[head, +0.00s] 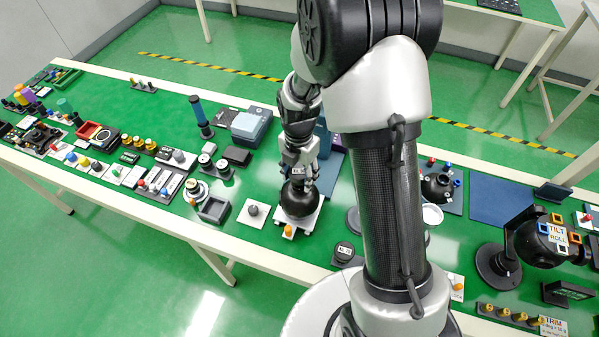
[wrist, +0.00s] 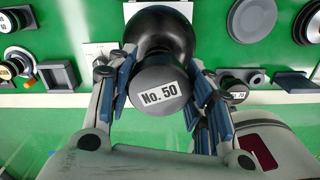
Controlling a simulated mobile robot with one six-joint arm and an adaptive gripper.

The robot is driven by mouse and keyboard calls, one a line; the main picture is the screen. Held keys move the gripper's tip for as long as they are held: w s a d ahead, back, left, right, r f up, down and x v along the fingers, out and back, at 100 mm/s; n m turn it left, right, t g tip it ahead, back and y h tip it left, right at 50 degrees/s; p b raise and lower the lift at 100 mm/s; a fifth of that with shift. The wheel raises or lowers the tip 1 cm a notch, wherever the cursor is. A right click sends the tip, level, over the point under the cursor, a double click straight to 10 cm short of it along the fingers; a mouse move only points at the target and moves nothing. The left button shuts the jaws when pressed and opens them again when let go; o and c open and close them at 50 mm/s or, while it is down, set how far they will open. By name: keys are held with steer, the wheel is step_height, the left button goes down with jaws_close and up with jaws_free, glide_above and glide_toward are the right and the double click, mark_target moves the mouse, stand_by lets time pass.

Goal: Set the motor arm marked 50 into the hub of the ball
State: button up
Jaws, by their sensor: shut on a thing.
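My gripper (head: 298,165) is shut on the motor arm, whose dark round cap (wrist: 160,88) carries a white label reading "No. 50". The blue-padded fingers hold the cap from both sides in the wrist view (wrist: 160,108). Directly below the grip is a dark, smooth ball (head: 298,199), above a white square plate (head: 282,218) with an orange knob at its front. The ball also shows behind the cap in the wrist view (wrist: 172,28). The cap and fingers hide where arm and ball meet, so I cannot tell how deep the arm sits.
A dark labelled cylinder (head: 345,251) stands right of the plate. A grey open tray (head: 214,209) and a small white plate with a grey knob (head: 253,212) lie left. A black ball marked TILT and ROLL (head: 548,241) stands far right. Bare green table lies in front of the tray.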

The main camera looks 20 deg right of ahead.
mark_target(299, 171)
steer(key=shift+f+b, duration=0.3)
steer(key=shift+f, duration=0.15)
steer(key=o, duration=1.2)
steer(key=shift+o, duration=0.2)
steer(key=shift+r, duration=0.1)
step_height(299, 171, up, 12)
